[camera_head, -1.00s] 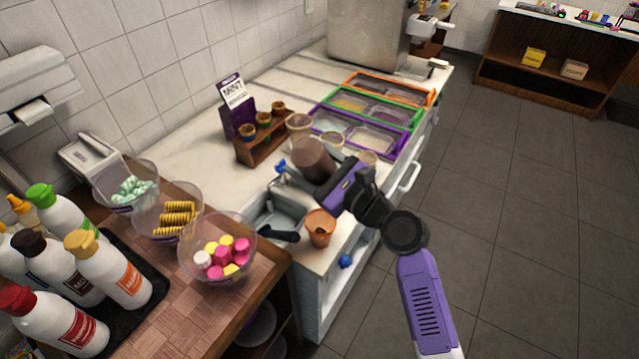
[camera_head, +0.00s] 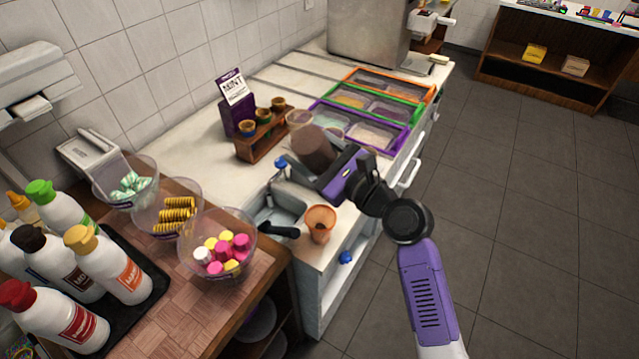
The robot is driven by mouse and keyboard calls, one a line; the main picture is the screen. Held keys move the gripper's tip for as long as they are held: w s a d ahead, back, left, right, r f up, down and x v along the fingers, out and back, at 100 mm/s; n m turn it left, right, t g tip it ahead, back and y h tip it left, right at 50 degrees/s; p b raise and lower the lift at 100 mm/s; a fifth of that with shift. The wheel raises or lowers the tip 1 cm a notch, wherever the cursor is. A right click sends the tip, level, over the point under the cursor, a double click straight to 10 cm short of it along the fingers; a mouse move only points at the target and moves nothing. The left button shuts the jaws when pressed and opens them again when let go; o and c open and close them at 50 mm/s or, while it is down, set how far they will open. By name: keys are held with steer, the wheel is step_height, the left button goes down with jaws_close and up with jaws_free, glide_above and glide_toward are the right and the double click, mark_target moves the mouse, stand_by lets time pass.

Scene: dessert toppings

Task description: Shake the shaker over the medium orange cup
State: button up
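The shaker (camera_head: 311,147), a dark brown cylinder with a paler rim, is held in my gripper (camera_head: 316,172), above the counter's front part. It is tilted, its lower end toward the right. My gripper's fingers are partly hidden by the purple gripper body, but they appear closed around it. The orange cup (camera_head: 320,224) stands upright on the front corner of the counter, below and slightly right of the shaker. The cup is apart from the gripper. Brown matter shows inside its mouth.
A small sink (camera_head: 277,208) with a black handle (camera_head: 279,230) lies left of the cup. A wooden cone holder (camera_head: 263,140) and topping bins (camera_head: 360,130) stand behind. Glass candy bowls (camera_head: 217,247) and bottles (camera_head: 100,265) fill the near-left table. Floor at right is clear.

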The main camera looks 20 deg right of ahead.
step_height(320, 180, down, 8)
steer(key=b, duration=0.5)
steer(key=shift+r, duration=0.15)
stand_by(0.4)
step_height(320, 180, up, 5)
steer(key=p, duration=0.5)
steer(key=shift+r, duration=1.45)
step_height(320, 180, down, 8)
steer(key=b, duration=0.5)
steer(key=shift+f, duration=0.15)
steer(key=shift+r, duration=0.2)
stand_by(0.4)
